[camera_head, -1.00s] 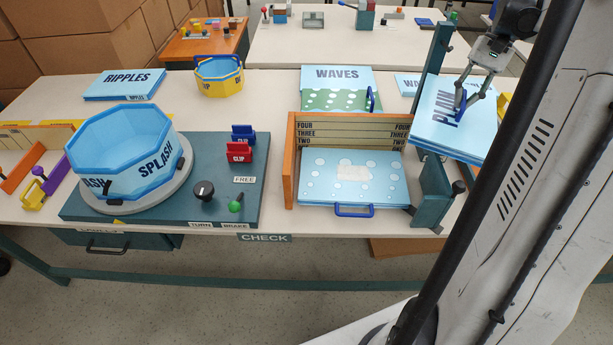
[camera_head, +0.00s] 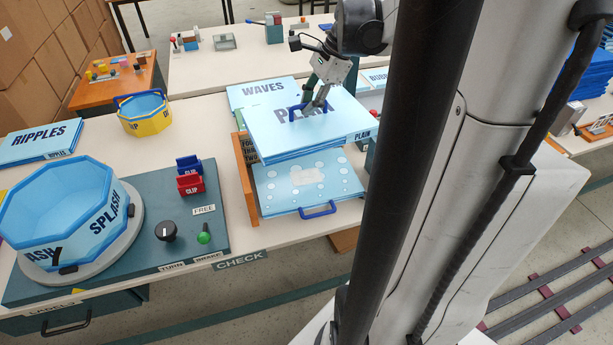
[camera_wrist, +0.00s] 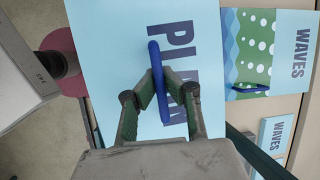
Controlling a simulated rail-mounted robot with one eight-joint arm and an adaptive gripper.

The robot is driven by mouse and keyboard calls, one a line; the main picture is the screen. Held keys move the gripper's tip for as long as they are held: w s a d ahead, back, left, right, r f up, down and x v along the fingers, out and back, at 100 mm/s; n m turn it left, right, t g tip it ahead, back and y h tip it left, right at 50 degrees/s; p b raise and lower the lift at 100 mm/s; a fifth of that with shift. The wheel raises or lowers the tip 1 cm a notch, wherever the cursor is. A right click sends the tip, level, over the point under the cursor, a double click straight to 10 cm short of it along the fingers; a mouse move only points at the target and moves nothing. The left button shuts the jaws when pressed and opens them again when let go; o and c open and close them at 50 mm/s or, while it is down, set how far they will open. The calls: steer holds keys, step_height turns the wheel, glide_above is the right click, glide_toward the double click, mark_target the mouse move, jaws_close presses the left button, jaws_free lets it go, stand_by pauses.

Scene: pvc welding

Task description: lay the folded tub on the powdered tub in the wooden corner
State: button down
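The folded tub, a flat light blue stack marked PLAIN (camera_head: 345,125), hangs from its blue handle in my gripper (camera_head: 314,107). In the wrist view the fingers (camera_wrist: 162,78) close on the blue handle (camera_wrist: 154,55). The powdered tub (camera_head: 285,200), light blue with white dots and a pale powder patch, lies flat in the wooden corner (camera_head: 246,190). Its blue handle (camera_head: 318,210) points to the front. The folded tub is above and behind the powdered tub, apart from it, and hides its rear part and most of the corner's back wall.
A WAVES stack (camera_head: 258,89) lies behind the corner. To the left are a teal board with red (camera_head: 190,184) and blue clips, the SPLASH tub (camera_head: 60,215) on a turntable, a yellow-blue tub (camera_head: 143,115) and a RIPPLES stack (camera_head: 38,142).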

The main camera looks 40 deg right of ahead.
mark_target(325, 130)
steer(key=shift+a+m, duration=0.35)
steer(key=shift+m, duration=0.05)
step_height(325, 130, down, 18)
steer(key=b, duration=0.3)
steer(key=shift+f, duration=0.1)
stand_by(0.3)
steer(key=c, duration=1.9)
jaws_free()
steer(key=p+v, duration=0.1)
steer(key=v, duration=0.5)
steer(key=p+v, duration=0.1)
steer(key=v, duration=0.5)
steer(key=shift+s+a, duration=0.15)
steer(key=shift+a, duration=0.05)
